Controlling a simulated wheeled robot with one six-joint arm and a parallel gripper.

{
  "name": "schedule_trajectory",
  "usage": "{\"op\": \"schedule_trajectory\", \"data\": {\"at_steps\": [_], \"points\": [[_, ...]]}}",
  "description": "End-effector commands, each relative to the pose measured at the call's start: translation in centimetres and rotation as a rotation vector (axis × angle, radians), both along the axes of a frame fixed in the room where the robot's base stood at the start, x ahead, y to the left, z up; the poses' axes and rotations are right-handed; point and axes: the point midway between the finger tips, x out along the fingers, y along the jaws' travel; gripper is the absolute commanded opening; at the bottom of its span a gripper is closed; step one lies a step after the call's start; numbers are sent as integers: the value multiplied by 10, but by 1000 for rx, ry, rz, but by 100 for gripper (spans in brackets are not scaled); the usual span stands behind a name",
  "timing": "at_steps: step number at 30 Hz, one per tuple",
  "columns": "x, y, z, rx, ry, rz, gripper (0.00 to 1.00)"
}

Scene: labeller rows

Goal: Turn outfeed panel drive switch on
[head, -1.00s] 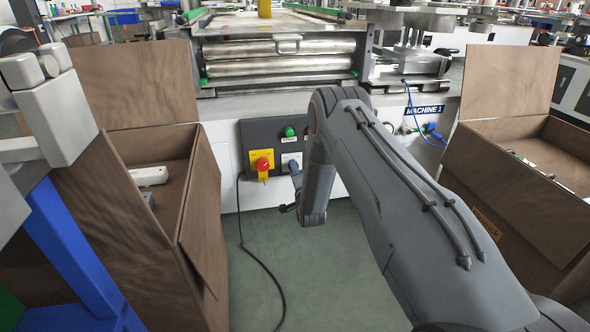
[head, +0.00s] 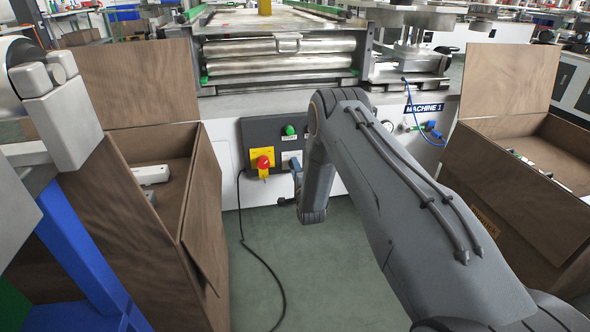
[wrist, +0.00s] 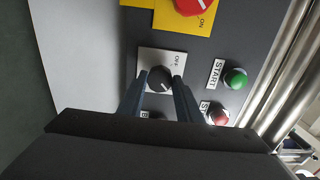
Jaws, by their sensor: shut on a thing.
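A dark control panel (head: 257,132) is on the front of the machine marked MACHINE 1. In the wrist view, a black rotary knob (wrist: 159,80) sits on a white plate (wrist: 181,62) with OFF lettered at its top edge. My gripper (wrist: 161,84) has one finger on each side of this knob and is shut on it. The lower part of the plate and its label are mostly hidden by the fingers. In the head view, my gripper (head: 296,172) is at the panel's lower right and covers most of the knob.
A red switch (head: 263,162) on a yellow plate is left of the knob. A green START button (wrist: 236,78) and a red button (wrist: 219,115) are close by. Open brown boxes stand left (head: 200,195) and right (head: 510,190). A black cable (head: 262,262) hangs to the floor.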

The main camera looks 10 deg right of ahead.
Motion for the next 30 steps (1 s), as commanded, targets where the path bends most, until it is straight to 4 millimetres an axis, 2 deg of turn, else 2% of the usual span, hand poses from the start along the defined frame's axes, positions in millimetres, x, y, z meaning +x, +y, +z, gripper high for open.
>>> {"op": "schedule_trajectory", "data": {"at_steps": [1, 2, 4, 5, 13, 16, 25, 30], "points": [[-1, 0, -2, 1, 3, 1, 9], [-1, 0, -2, 1, 3, 1, 37], [-1, 0, -1, 0, 3, 1, 48], [-1, 0, -1, 0, 3, 0, 50], [-1, 0, -1, 0, 1, 0, 50], [-7, 0, 0, 0, 3, 0, 50], [-54, 0, 0, 0, 5, 0, 50], [-73, 0, 0, 0, 3, 0, 50]]}}
